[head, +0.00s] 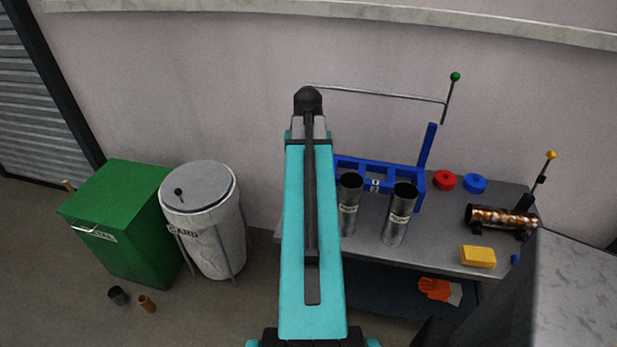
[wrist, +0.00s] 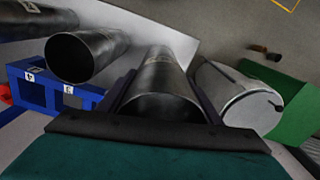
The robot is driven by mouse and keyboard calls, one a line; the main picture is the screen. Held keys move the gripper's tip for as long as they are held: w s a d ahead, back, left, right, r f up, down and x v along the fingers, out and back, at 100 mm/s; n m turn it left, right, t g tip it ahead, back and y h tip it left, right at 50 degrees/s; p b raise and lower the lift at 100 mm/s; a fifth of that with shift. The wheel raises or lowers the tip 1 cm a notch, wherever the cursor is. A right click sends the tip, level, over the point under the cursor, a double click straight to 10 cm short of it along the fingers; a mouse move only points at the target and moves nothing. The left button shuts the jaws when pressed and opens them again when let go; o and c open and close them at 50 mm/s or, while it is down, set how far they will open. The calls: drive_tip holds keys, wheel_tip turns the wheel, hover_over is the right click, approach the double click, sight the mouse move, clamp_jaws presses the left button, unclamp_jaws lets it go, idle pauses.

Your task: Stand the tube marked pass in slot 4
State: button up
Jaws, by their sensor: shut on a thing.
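My gripper (wrist: 163,82) is shut on a dark metal tube (wrist: 160,107), whose open mouth faces the wrist camera. In the head view my teal arm hides the gripper and this tube. No marking can be read on the held tube. Two more metal tubes (head: 349,207) (head: 397,216) stand upright at the front of the blue rack (head: 427,146), with small unreadable labels. In the wrist view the rack (wrist: 38,73) is left of my gripper, with tags that look like 4 and 3. The held tube is beside the rack, apart from the nearer standing tube (wrist: 88,55).
The grey bench holds red (head: 444,180) and blue (head: 475,183) rings, a yellow block (head: 478,256) and a mottled copper cylinder (head: 495,217). A white drum (head: 205,225) and green bin (head: 120,225) stand left on the floor.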

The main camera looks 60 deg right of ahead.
idle(0.7)
drive_tip(key=w+a+r+n, duration=0.1)
drive_tip(key=w+a+n, duration=0.8)
drive_tip(key=w+a, duration=1.2)
drive_tip(key=w+a+n, duration=0.3)
drive_tip(key=a, duration=0.6)
drive_tip(key=w+a+r+n+b, duration=0.1)
drive_tip(key=w+a+n, duration=0.2)
drive_tip(key=a, duration=0.7)
drive_tip(key=w+a+n, duration=0.2)
drive_tip(key=w+a, duration=0.3)
drive_tip(key=a, duration=0.4)
drive_tip(key=shift+a+r+n+b, duration=0.15)
drive_tip(key=shift+a+n+b, duration=0.1)
drive_tip(key=shift+n+b, duration=0.15)
